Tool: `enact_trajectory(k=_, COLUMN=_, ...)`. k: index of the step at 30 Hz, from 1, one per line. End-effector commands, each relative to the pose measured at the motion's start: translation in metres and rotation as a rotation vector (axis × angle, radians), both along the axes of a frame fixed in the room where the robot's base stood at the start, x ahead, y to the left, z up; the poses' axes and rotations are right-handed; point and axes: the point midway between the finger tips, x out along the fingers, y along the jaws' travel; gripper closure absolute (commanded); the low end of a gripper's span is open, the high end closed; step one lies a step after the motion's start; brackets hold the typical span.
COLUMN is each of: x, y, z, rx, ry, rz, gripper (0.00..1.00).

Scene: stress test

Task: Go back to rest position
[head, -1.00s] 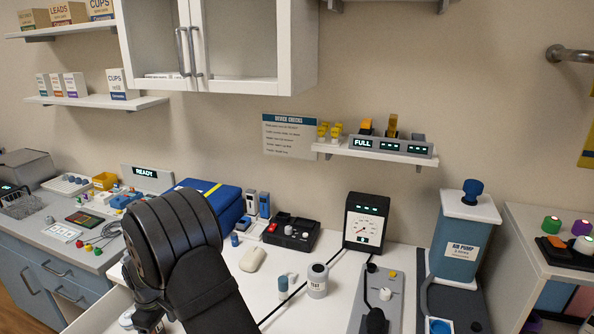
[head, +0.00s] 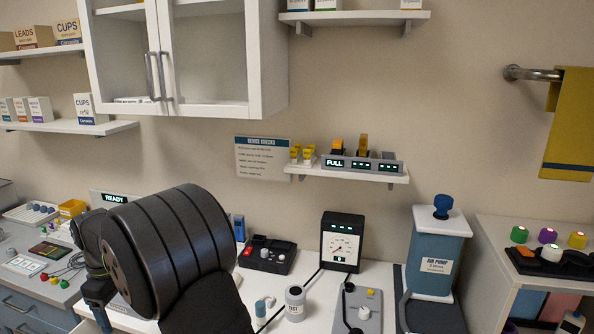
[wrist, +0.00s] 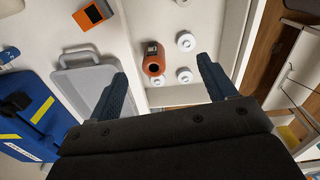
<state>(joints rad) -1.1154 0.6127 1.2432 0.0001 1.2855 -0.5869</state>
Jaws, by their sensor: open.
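My gripper (wrist: 166,78) shows in the wrist view as two dark blue fingers spread wide apart, with nothing between them. Beyond the fingers, an orange and black cylinder (wrist: 153,61) and several white discs (wrist: 186,41) lie on a white surface with raised edges. In the head view my dark arm rises over the left part of the white worktop (head: 205,318) and hides much of what is behind it. The fingertips cannot be made out there.
A grey case (wrist: 85,82) and a blue bag (wrist: 25,115) lie left of my gripper in the wrist view. A glass-door cabinet (head: 205,65) hangs above.

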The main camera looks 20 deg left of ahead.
Motion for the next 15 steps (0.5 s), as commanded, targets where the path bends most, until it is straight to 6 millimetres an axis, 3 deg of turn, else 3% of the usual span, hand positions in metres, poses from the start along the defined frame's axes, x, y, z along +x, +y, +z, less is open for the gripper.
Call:
enact_trajectory(k=4, x=0.007, y=-0.005, z=0.029, rx=0.002, ry=-0.002, rz=-0.012, gripper=0.23)
enact_trajectory(k=15, x=0.063, y=-0.057, z=0.026, rx=0.000, ry=0.000, rz=-0.109, gripper=0.23)
